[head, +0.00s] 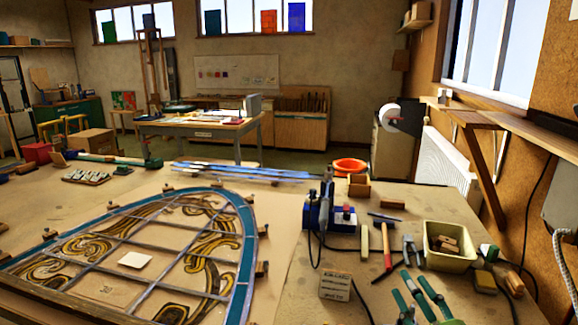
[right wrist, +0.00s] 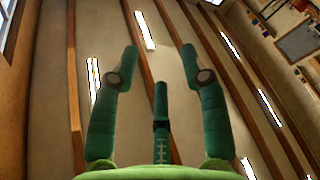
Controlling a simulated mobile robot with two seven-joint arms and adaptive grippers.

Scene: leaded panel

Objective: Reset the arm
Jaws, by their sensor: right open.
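My right gripper (head: 413,284) shows at the lower right of the head view, its green fingers above the tool area of the workbench. In the right wrist view the gripper (right wrist: 158,52) has its fingers spread wide with nothing between them. That view looks up at the ceiling and its beams, so the gripper points upward. My left arm and gripper are not in the head view.
The leaded panel (head: 150,252) lies on the workbench at left. A blue soldering station (head: 318,216), a red-handled tool (head: 387,247) and a cream bin (head: 449,261) stand near my right gripper. A wooden shelf (head: 510,124) juts from the right wall.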

